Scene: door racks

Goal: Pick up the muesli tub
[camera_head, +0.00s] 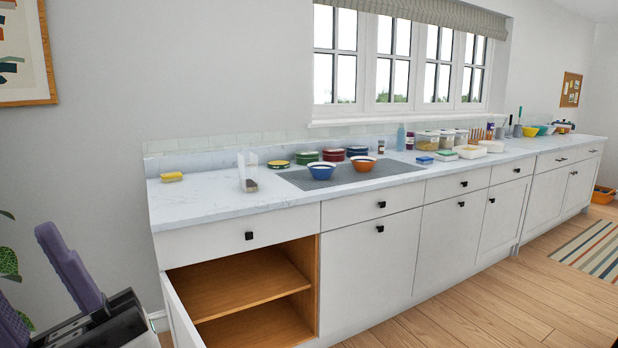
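A tall clear tub (248,172) with a little brown content at its bottom stands on the left part of the worktop; it may be the muesli tub, but I cannot read a label. Several clear lidded tubs with food inside, one of them here (427,141), stand farther along by the wall. I cannot tell for sure which holds muesli. My gripper (24,270) is at the lower left, in front of and left of the counter. Its two purple fingers are apart with nothing seen between them; one finger is cut off by the picture edge.
Blue (322,171) and orange (364,163) bowls stand on a grey mat (400,168), with stacked dishes behind. A yellow sponge (171,177) lies at the left end. The lower left cupboard's door (180,315) stands open. Bare worktop surrounds the tall tub.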

